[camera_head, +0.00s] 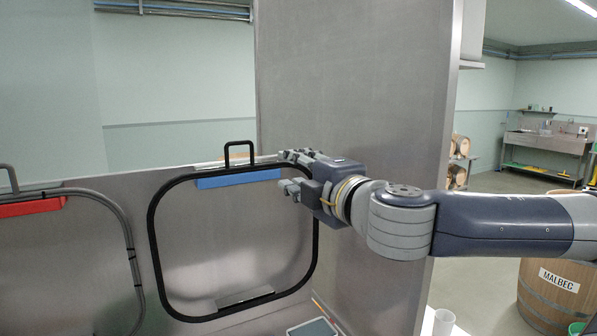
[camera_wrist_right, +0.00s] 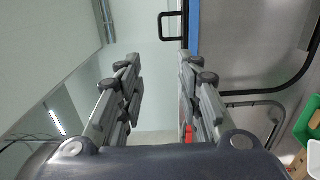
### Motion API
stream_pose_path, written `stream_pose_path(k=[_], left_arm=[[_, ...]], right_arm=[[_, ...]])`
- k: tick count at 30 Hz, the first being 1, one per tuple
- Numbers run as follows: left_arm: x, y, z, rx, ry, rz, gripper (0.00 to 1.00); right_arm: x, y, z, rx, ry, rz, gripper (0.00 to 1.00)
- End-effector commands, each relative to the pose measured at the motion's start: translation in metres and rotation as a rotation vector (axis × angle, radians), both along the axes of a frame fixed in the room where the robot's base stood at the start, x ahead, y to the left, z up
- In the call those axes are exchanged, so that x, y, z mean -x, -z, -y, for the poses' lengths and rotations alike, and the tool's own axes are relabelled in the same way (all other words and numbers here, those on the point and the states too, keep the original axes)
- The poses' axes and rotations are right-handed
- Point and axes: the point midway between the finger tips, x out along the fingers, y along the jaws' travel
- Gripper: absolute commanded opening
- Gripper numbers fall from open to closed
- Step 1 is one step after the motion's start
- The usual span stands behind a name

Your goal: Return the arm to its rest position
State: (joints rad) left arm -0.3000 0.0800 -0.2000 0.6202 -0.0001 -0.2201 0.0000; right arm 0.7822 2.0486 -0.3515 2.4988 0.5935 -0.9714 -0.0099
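My right arm reaches in from the right in the head view. Its gripper (camera_head: 288,172) is at the upper right corner of a black-edged hatch (camera_head: 153,235) on a steel vat, right of the blue strip (camera_head: 235,178) and black handle (camera_head: 239,145). In the right wrist view the fingers (camera_wrist_right: 160,75) are apart with nothing held between them. The black handle (camera_wrist_right: 170,27) and blue strip (camera_wrist_right: 194,25) show beyond the fingertips there. Whether the gripper touches the hatch, I cannot tell. My left gripper is in neither view.
A grey-edged hatch with a red strip (camera_head: 32,208) is at the left. A tall steel wall (camera_head: 350,90) stands behind my right gripper. A barrel marked MALBEC (camera_head: 558,290) is lower right, and a sink bench (camera_head: 545,142) stands farther back. A green item (camera_wrist_right: 308,118) shows in the wrist view.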

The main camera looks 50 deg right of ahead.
Motion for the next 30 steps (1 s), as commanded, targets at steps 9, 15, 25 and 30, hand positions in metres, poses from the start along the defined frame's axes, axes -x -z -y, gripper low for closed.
stream_pose_path(k=[9,15,25,30], left_arm=[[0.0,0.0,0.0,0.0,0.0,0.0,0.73],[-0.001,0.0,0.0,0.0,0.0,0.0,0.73],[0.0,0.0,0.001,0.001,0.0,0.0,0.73],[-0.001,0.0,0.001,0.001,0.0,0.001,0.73]], right_arm=[[0.0,0.0,0.0,0.0,0.0,0.0,0.33],[-0.008,0.013,-0.006,-0.021,-0.019,-0.019,0.33],[-0.053,0.131,-0.053,-0.227,-0.124,-0.166,0.33],[-0.059,0.2,-0.079,-0.371,-0.138,-0.248,0.33]])
